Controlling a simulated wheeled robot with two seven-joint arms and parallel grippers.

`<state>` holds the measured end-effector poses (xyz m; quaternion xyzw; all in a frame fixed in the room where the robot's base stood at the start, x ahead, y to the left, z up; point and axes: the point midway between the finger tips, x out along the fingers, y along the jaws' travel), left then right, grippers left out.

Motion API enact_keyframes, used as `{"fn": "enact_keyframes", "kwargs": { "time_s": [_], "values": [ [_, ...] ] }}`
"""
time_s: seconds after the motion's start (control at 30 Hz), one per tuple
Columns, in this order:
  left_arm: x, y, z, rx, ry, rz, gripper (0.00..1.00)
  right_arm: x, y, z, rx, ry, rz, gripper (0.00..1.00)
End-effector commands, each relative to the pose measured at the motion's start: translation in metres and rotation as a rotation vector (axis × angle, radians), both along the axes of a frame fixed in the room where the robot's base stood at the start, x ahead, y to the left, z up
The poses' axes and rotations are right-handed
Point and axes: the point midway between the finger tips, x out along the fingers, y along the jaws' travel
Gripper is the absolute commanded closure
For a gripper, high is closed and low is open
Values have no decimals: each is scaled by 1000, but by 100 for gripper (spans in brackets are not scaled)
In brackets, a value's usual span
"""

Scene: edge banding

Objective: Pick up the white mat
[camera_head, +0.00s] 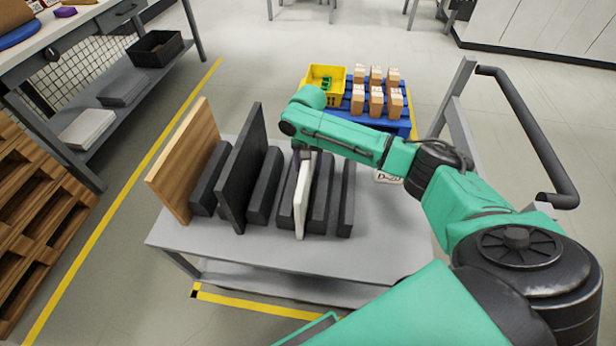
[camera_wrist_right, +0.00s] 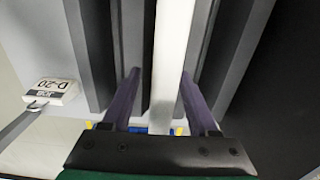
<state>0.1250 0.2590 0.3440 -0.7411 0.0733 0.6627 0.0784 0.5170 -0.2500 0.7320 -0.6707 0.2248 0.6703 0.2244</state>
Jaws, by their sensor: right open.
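The white mat (camera_head: 303,198) stands upright on edge in a dark slotted rack on the grey table (camera_head: 375,245). In the right wrist view the white mat (camera_wrist_right: 172,60) runs up the middle as a pale strip. My right gripper (camera_head: 303,152) is at the top of the mat. In the wrist view its two fingers (camera_wrist_right: 160,98) are apart, one on each side of the mat, with a gap visible on both sides. The gripper is open. The mat's upper end is partly hidden by the gripper in the head view. My left gripper is not in view.
A wooden board (camera_head: 185,160) and a black board (camera_head: 241,165) stand in the rack to the left. Dark rack dividers (camera_head: 346,200) flank the mat closely. A D-20 sign (camera_wrist_right: 45,91) is at the table's edge. A yellow bin (camera_head: 325,82) and boxes stand beyond.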

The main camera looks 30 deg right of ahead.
Motion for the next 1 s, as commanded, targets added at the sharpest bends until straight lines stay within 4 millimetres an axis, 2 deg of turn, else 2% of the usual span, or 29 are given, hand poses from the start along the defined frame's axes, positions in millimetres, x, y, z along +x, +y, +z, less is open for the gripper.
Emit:
{"fn": "enact_keyframes", "kwargs": {
  "time_s": [0.13, 0.17, 0.3, 0.33, 0.63, 0.77, 0.87, 1.0],
  "values": [
    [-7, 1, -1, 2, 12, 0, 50, 0, 0, 0, 0, -1, 0, 40],
    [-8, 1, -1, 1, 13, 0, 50, 0, 0, 0, 0, -1, 0, 44],
    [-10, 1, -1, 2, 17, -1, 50, 0, 0, 0, 1, -1, 0, 97],
    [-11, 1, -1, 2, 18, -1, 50, 0, 0, 0, 1, -1, 0, 100],
    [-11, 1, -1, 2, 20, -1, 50, 1, 0, 2, 1, -2, 0, 100],
    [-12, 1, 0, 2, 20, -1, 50, 1, 1, 10, 3, -3, 0, 100],
    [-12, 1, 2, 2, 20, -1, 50, 1, 0, 25, 2, -4, 0, 100],
    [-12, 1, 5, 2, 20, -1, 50, 1, 0, 59, 2, -6, -1, 100]
  ]
}}
